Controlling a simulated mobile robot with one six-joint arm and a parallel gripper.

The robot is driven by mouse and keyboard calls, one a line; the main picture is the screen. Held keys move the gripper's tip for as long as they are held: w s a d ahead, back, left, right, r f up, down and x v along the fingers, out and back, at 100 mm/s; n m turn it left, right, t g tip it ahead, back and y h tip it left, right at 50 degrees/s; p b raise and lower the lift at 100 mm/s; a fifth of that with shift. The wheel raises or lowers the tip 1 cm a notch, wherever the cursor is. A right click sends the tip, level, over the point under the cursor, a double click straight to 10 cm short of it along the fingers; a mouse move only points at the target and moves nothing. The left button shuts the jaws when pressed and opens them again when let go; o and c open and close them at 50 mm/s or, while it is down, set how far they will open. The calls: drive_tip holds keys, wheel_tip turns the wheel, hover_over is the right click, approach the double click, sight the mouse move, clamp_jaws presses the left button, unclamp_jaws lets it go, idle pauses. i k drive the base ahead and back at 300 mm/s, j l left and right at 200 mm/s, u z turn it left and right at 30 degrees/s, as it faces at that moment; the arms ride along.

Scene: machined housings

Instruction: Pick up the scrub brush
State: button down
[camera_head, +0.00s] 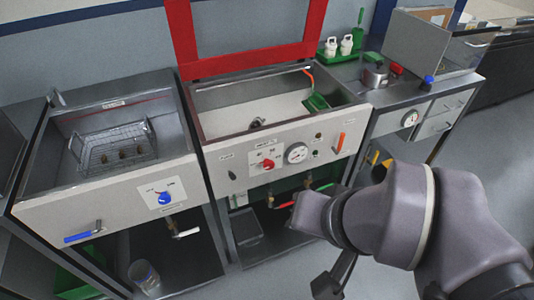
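I cannot tell for sure which thing is the scrub brush. A small green upright shape (359,22), like a handle, stands at the back right by the green tray (330,57) with two white bottles (338,46). Another green item (316,103) sits inside the right end of the middle basin, with an orange hose above it. My arm comes in from the lower right. The dark end that seems to be my gripper (328,286) hangs low in front of the units, well apart from both green items. Its fingers are too small and dark to read.
The middle basin (225,123) has a raised red-framed lid (180,40). The left basin (60,180) holds a wire basket (115,147). A metal pot (375,76) and clear-sided box (430,45) stand on the right counter. Knobs and levers project from the fronts. Grey floor is open at lower right.

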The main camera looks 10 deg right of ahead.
sight(316, 101)
drive_tip(key=i+l+z, duration=0.1)
drive_tip(key=i+l, duration=0.35)
drive_tip(key=i+l+z, duration=0.1)
drive_tip(key=i+l, duration=0.25)
drive_tip(key=i, duration=0.3)
drive_tip(key=i+l, duration=0.35)
drive_tip(key=i, duration=0.2)
drive_tip(key=z, duration=0.05)
